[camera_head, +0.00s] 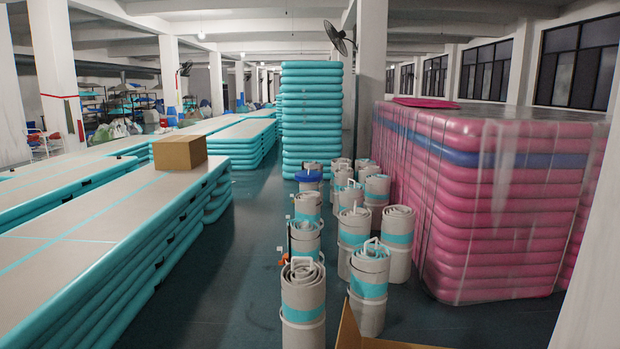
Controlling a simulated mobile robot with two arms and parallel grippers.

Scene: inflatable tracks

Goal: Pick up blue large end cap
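A blue round object (308,176), which looks like the large end cap, lies on top of a grey rolled-up track in the left row of rolls, some way ahead. It is small in the picture, so its exact shape is hard to tell. Neither of my grippers is in the head view, and nothing shows touching the blue object.
Several grey rolls with teal bands (303,300) stand upright in rows. A wrapped pink stack (490,210) is on the right, and a teal track stack (311,110) is behind. A cardboard box (180,153) sits on the long track (90,225). Clear floor (235,270) runs between.

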